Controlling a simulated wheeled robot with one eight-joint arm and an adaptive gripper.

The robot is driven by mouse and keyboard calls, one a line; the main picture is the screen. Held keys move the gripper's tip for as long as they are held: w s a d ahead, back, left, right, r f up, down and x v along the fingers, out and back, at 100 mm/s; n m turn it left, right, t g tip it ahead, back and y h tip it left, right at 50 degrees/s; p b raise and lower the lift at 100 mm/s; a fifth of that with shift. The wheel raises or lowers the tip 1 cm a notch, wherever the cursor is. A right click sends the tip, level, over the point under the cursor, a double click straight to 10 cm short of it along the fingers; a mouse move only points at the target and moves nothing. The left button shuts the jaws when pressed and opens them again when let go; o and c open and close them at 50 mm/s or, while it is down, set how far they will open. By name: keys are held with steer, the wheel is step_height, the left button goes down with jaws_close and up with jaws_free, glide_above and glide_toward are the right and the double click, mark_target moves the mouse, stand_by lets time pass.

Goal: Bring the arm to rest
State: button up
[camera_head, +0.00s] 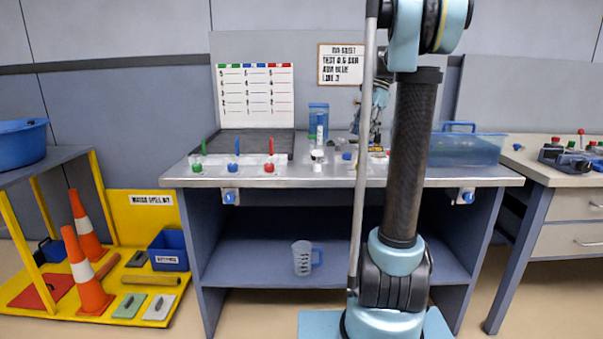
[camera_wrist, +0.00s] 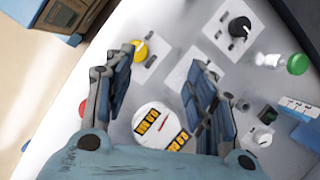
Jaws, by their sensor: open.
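My gripper (camera_wrist: 162,62) is open in the wrist view, its two fingers spread wide with nothing held between them. It hangs over the light bench top.
A yellow knob (camera_wrist: 140,50), a black knob (camera_wrist: 239,27) and a green-capped bottle (camera_wrist: 297,64) are near the fingers. A clear blue bin (camera_head: 468,150) stands on the bench's right. A measuring jug (camera_head: 303,258) sits on the shelf below. Orange cones (camera_head: 86,270) stand at left.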

steer(key=s+a+f+n+t+h, duration=0.1)
steer(key=s+f+n, duration=0.5)
steer(key=s+f, duration=0.7)
steer(key=s+a+f+n+t+h, duration=0.2)
steer(key=s+f+n, duration=0.5)
steer(key=s+f, duration=0.5)
steer(key=s, duration=0.8)
steer(key=shift+f+t+h, duration=0.3)
steer(key=shift+f+h, duration=0.1)
steer(key=shift+s, duration=0.1)
steer(key=shift+c, duration=0.8)
steer(key=shift+w+f, duration=0.15)
steer(key=shift+w, duration=0.2)
steer(key=shift+c, duration=1.3)
steer(key=shift+w+a, duration=0.1)
steer(key=shift+a, duration=0.35)
